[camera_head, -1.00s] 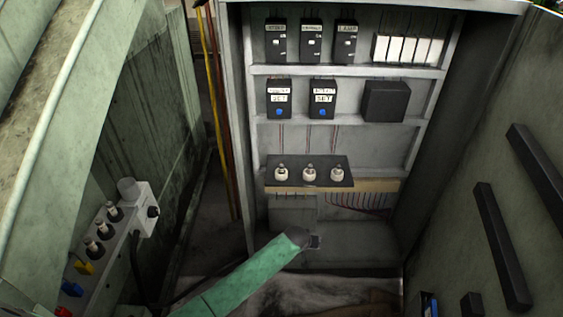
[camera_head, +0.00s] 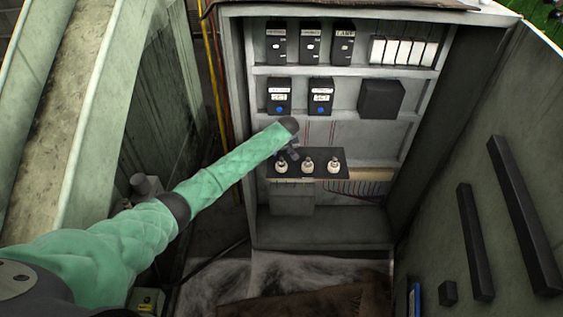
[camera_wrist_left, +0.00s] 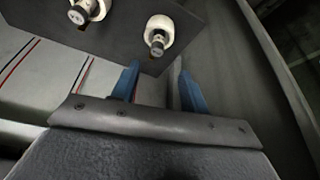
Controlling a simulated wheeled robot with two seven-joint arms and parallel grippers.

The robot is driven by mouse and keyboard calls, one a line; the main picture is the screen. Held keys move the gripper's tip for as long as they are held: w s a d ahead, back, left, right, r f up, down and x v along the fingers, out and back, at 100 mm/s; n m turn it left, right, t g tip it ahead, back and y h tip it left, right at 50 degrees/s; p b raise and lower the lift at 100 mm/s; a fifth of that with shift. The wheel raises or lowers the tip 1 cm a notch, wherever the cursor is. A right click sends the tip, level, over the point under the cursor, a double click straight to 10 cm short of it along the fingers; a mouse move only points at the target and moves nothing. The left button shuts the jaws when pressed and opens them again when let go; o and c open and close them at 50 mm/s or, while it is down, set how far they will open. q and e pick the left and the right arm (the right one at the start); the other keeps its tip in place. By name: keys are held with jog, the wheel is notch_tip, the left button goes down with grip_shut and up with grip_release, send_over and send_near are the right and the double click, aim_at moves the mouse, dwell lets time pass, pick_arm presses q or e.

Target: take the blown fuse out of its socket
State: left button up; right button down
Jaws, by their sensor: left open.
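Three white fuse holders with grey caps stand in a row on a dark panel (camera_head: 321,172) in the cabinet: left (camera_head: 281,165), middle (camera_head: 307,166) and right (camera_head: 334,165). Nothing visible tells which fuse is blown. My left gripper (camera_head: 291,151) is just above and behind the left holder, at the end of my green arm. In the left wrist view the open blue fingers (camera_wrist_left: 160,86) are empty, pointing toward the holder at the row's end (camera_wrist_left: 158,35), apart from it. Another holder (camera_wrist_left: 87,10) is cut off at the top. My right gripper is out of view.
Above are black breaker boxes (camera_head: 311,44), two boxes with blue buttons (camera_head: 320,97) and a plain black box (camera_head: 382,100). The cabinet's open door (camera_head: 425,200) with black bars stands at right.

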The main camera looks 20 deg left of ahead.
aim_at(282, 159)
pick_arm(q)
jog(key=x, duration=0.1)
jog(key=p+x, duration=0.1)
jog(key=x, duration=0.1)
jog(key=p+x, duration=0.1)
jog(key=x, duration=0.1)
jog(key=shift+d+f, duration=0.25)
jog(key=shift+d, duration=0.05)
jog(key=shift+w+a+f, duration=0.15)
jog(key=shift+w+f, duration=0.05)
jog(key=shift+f, duration=0.35)
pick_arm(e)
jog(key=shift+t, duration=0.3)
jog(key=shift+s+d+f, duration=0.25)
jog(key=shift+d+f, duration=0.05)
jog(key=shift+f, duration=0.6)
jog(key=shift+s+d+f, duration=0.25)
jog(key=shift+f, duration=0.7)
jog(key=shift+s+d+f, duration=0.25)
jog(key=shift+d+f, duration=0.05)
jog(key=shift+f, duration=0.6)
pick_arm(q)
grip_shut()
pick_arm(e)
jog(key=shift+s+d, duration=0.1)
